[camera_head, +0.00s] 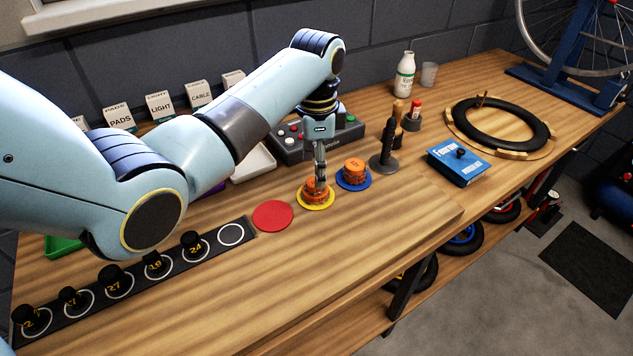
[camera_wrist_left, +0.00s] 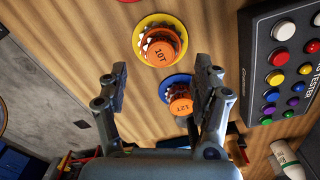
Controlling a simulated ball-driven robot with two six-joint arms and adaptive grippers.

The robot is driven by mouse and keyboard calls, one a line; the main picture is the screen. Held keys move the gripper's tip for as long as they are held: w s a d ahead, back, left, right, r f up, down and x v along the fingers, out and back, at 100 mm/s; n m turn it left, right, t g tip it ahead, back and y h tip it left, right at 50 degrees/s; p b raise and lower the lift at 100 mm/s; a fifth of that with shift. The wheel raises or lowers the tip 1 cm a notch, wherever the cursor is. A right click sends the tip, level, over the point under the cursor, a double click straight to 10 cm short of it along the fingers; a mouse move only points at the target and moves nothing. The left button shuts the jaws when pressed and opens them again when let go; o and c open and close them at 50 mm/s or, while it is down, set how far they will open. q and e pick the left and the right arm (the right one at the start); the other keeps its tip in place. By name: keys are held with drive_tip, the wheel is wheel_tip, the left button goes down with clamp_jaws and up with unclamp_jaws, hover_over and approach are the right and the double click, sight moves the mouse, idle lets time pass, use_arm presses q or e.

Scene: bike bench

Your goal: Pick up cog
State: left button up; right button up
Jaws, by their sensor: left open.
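The cog with the orange 10T cap (camera_head: 310,196) stands on a yellow disc (camera_head: 329,199); it also shows in the left wrist view (camera_wrist_left: 161,50). A second cog, with an orange 12T cap (camera_head: 354,167), stands on a blue disc (camera_head: 345,184) just beyond; in the left wrist view its cap (camera_wrist_left: 181,103) is partly behind a finger. My left gripper (camera_head: 320,182) points down over the 10T cog and hides part of it. In the left wrist view its fingers (camera_wrist_left: 162,72) are apart and hold nothing, with the 10T cog just ahead of the gap.
A bare red disc (camera_head: 272,215) lies left of the yellow one. A black strip (camera_head: 208,256) holds several dark cogs and an empty ring (camera_head: 231,235). A button tester box (camera_head: 291,143) stands behind my gripper. A dark upright tool (camera_head: 385,150) stands right. The front bench is clear.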

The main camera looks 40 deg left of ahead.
sight(314, 182)
use_arm(q)
drive_tip(key=f, duration=0.3)
drive_tip(key=shift+s+a+f, duration=0.2)
drive_tip(key=shift+a+f, duration=0.05)
drive_tip(key=shift+f, duration=0.25)
drive_tip(key=shift+c, duration=1)
drive_tip(key=c, duration=0.9)
drive_tip(key=shift+r, duration=0.1)
drive_tip(key=shift+c, duration=0.2)
use_arm(e)
drive_tip(key=shift+w+d+r, duration=0.1)
drive_tip(key=shift+w+r, duration=0.05)
drive_tip(key=shift+w, duration=0.35)
drive_tip(key=shift+w+d+r, duration=0.1)
drive_tip(key=shift+w+r, duration=0.05)
drive_tip(key=shift+w, duration=0.35)
